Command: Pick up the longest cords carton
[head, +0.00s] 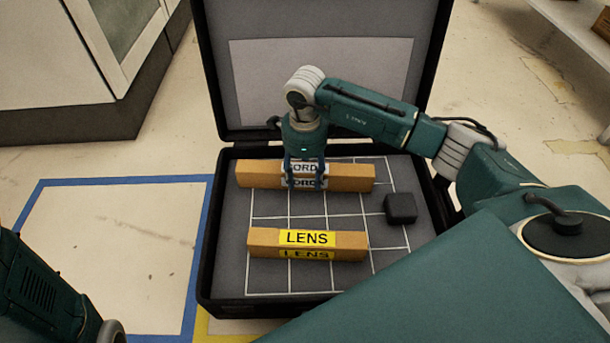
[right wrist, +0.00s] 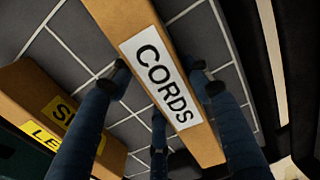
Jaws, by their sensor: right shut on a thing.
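The cords carton (head: 348,178) is a long brown box with a white label, lying across the back of the open case. My right gripper (head: 305,184) comes down over its middle and is shut on it, hiding part of the label. In the right wrist view the cords carton (right wrist: 168,85) runs between the blue fingers (right wrist: 165,95), with its label readable. I cannot tell whether it is lifted off the case floor. Only part of my left arm shows at the lower left of the head view; its gripper is out of view.
A brown lens carton (head: 349,248) with a yellow label lies nearer the front of the case (head: 205,265); it also shows in the right wrist view (right wrist: 30,85). A small black block (head: 401,208) sits at the right. The raised lid (head: 320,80) stands behind.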

